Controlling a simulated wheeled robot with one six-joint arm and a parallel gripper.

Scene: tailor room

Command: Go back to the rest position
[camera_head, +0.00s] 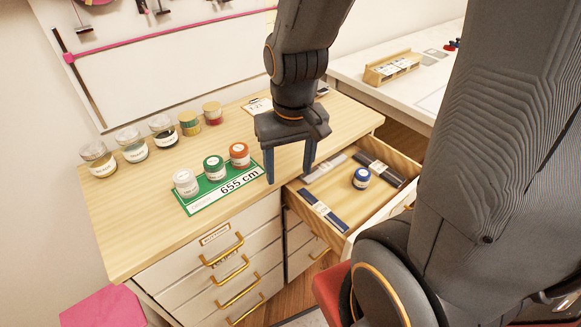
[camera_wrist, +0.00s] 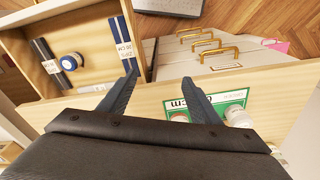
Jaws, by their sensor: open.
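My gripper (camera_head: 288,172) hangs above the front edge of the wooden cabinet top, between the green sign and the open drawer. Its two fingers point down, apart, with nothing between them. In the wrist view my gripper (camera_wrist: 161,82) also shows open and empty. The open drawer (camera_head: 392,205) holds a blue spool with a white label (camera_head: 361,178), a blue zipper pack (camera_head: 323,210), a grey pack (camera_head: 325,167) and a black pack (camera_head: 378,169). The blue spool also shows in the wrist view (camera_wrist: 71,62).
Several jars (camera_head: 131,144) line the cabinet's back left. Closed drawers with gold handles (camera_head: 230,272) lie below. A white table (camera_head: 428,95) with a wooden tray (camera_head: 391,68) stands at the back right.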

